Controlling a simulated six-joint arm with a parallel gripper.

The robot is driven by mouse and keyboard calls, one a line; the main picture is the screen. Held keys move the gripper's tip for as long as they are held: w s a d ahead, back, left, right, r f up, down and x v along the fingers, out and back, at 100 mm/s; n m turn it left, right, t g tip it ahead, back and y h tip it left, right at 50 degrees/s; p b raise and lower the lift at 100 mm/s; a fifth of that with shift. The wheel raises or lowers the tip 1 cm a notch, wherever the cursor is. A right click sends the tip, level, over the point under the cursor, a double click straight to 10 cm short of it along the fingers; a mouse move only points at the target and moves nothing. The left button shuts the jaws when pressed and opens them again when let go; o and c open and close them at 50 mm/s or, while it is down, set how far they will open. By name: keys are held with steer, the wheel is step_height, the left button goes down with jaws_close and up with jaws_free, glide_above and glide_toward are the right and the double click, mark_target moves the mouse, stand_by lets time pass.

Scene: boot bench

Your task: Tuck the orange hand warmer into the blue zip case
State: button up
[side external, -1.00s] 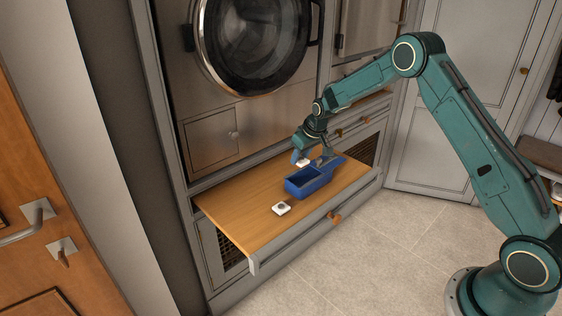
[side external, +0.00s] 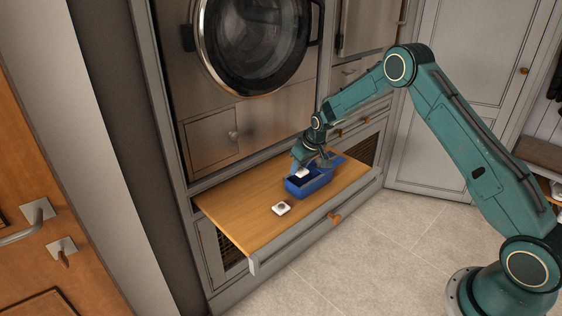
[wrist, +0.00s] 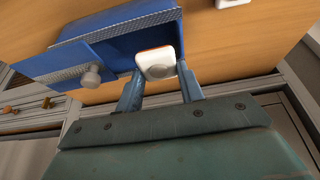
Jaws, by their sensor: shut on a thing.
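The orange hand warmer (wrist: 157,62) is a small rounded block with a white face, a grey round spot and an orange edge. My gripper (wrist: 161,78) is shut on it. In the side view, my gripper (side external: 311,165) holds the warmer (side external: 302,173) over the open blue zip case (side external: 307,187). In the wrist view, the warmer overlaps the opening of the case (wrist: 85,40); I cannot tell how far inside it is. The case's flap lies open at its back right, with a zip edge and a grey knob (wrist: 92,75).
A second white block with a grey spot (side external: 281,208) lies on the wooden pull-out board (side external: 240,205), left of the case. The board's left part is clear. The washer front (side external: 255,45) rises behind the board.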

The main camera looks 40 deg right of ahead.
steer(key=shift+f, duration=0.75)
steer(key=o, duration=1.6)
steer(key=shift+r, duration=0.1)
steer(key=shift+r, duration=3.4)
